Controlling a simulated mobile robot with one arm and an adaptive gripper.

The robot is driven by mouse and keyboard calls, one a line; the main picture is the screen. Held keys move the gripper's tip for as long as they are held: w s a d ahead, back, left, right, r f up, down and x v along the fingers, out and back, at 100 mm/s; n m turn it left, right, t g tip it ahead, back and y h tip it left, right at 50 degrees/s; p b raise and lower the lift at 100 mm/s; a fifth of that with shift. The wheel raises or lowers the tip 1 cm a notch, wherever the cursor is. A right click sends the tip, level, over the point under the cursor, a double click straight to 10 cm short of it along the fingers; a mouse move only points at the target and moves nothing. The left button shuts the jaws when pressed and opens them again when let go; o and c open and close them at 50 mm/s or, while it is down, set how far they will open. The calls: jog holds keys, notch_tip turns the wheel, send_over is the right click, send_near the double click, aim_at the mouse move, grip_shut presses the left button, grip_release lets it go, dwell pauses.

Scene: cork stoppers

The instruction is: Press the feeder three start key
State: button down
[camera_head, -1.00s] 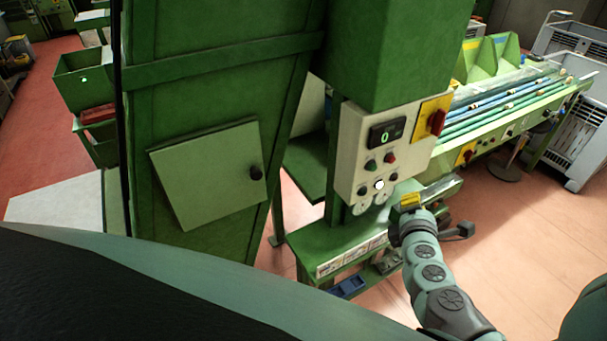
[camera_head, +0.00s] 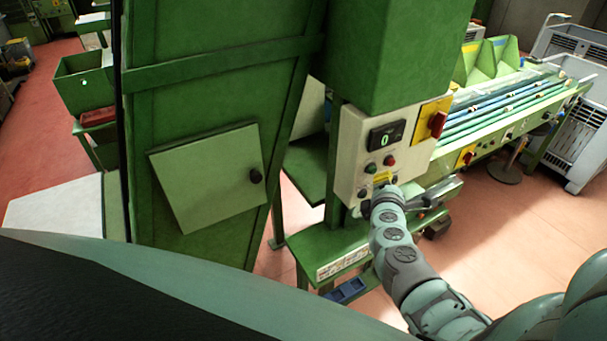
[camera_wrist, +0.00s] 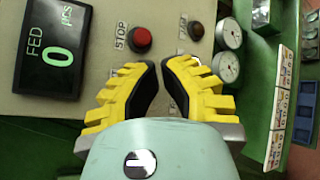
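The control panel (camera_head: 350,150) is a pale box on the green machine. Its display (camera_wrist: 55,50) reads "FED 0" in green. A green key (camera_head: 371,168) sits left of a red key (camera_head: 390,160). In the wrist view the red key, labelled STOP (camera_wrist: 140,39), and a dark brown button (camera_wrist: 195,28) show beyond the fingers. My gripper (camera_head: 383,180) is at the panel's lower part, below the coloured keys. Its yellow fingers (camera_wrist: 160,66) have a narrow gap between the tips and hold nothing. They hide the panel's lower keys; contact cannot be told. No feeder number is readable.
A red rotary switch (camera_head: 437,124) on a yellow plate is at the panel's right. Round gauges (camera_wrist: 228,50) sit at its lower edge. A green shelf (camera_head: 310,250) lies below. A conveyor bench (camera_head: 480,140) runs off right. Open floor (camera_head: 530,240) lies at right.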

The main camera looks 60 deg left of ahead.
jog(key=shift+s, duration=0.1)
jog(key=c, duration=1.6)
grip_release()
grip_shut()
jog(key=shift+a, duration=0.1)
jog(key=shift+a, duration=0.3)
jog(key=shift+a+b, duration=0.35)
jog(key=shift+a, duration=0.1)
jog(key=shift+d, duration=0.85)
